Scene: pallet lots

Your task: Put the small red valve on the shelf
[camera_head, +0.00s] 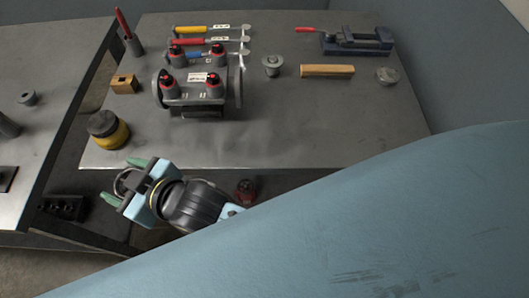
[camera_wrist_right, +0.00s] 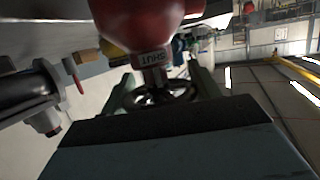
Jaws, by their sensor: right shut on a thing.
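My right gripper (camera_head: 124,182) is in front of the grey table's near left corner in the head view. Its green fingers are shut on a dark handwheel (camera_head: 128,181). In the right wrist view the handwheel (camera_wrist_right: 160,95) sits between the fingers, joined to a red valve body (camera_wrist_right: 150,22) with a tag reading "SHUT". The red body is not clearly visible in the head view. A small red and dark object (camera_head: 245,190) shows low beyond the table's front edge. I cannot tell which surface is the shelf. My left gripper is not in view.
The grey table (camera_head: 270,140) holds a valve manifold (camera_head: 196,95), a yellow-black jar (camera_head: 108,130), a wooden block (camera_head: 327,71), a blue vise (camera_head: 356,41) and several coloured-handled tools. Its front middle is bare. Another grey table (camera_head: 45,130) stands left across a gap.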

